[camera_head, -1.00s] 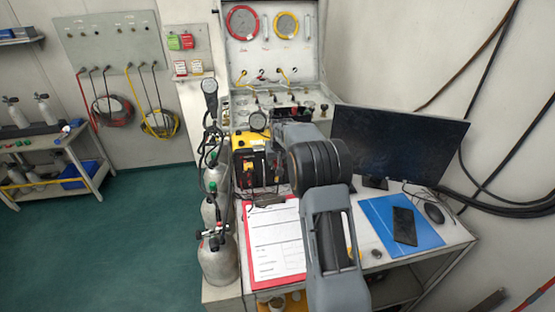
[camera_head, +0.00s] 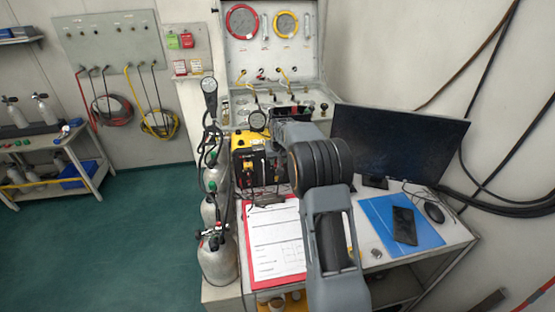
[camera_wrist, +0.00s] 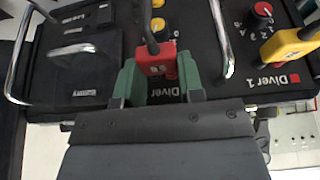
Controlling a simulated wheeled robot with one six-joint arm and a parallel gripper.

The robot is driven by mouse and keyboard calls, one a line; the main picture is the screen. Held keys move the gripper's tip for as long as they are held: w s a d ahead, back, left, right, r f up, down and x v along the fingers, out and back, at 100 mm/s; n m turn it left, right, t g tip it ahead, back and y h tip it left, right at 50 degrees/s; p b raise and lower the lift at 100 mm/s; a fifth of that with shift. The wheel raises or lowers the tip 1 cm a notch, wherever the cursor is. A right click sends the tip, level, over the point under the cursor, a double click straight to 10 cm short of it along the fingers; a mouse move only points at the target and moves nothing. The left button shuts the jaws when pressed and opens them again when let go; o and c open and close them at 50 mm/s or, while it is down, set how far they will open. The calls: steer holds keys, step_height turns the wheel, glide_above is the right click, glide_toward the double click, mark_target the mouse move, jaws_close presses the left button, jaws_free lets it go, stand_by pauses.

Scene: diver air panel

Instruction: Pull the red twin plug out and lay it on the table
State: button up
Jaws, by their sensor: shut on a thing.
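In the wrist view the red twin plug (camera_wrist: 154,59) sits between the green fingertips of my gripper (camera_wrist: 157,78), which is shut on it. A dark cable runs from the plug toward the top of the picture. The plug is in front of the black face of the diver panel (camera_wrist: 205,60). I cannot tell whether its pins are still in the sockets. In the head view the panel is a yellow-and-black box (camera_head: 241,147) on the table (camera_head: 220,292), and my arm covers part of it and the gripper.
A yellow plug (camera_wrist: 290,46) and a knob (camera_wrist: 262,10) are at the right of the panel, near metal handles. On the table lie a red clipboard (camera_head: 275,240) and a blue folder (camera_head: 420,230) with a phone. A monitor (camera_head: 400,143) stands behind; cylinders (camera_head: 217,262) stand at left.

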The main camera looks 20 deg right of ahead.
steer(key=shift+s+a+f+b, duration=0.1)
steer(key=shift+s+a+b, duration=0.1)
steer(key=shift+s+b, duration=0.5)
steer(key=shift+s+a+f+b, duration=0.15)
steer(key=shift+s+b, duration=0.25)
steer(key=shift+s, duration=0.55)
steer(key=shift+r, duration=0.2)
steer(key=p, duration=0.4)
steer(key=shift+r+p, duration=0.3)
steer(key=shift+g, duration=0.4)
steer(key=s+d+f+b, duration=0.2)
steer(key=s+d+f, duration=0.1)
steer(key=s, duration=0.1)
steer(key=s+d+f+b, duration=0.3)
steer(key=s+f, duration=0.1)
steer(key=s, duration=0.1)
steer(key=s+d+f+b, duration=0.3)
steer(key=s+f, duration=0.1)
steer(key=s, duration=0.1)
steer(key=shift+s+d+f, duration=0.15)
steer(key=shift+s+d, duration=0.1)
steer(key=shift+d, duration=0.1)
steer(key=shift+f+b, duration=1.2)
steer(key=shift+f, duration=0.15)
steer(key=shift+f+b, duration=0.25)
steer(key=shift+b, duration=0.05)
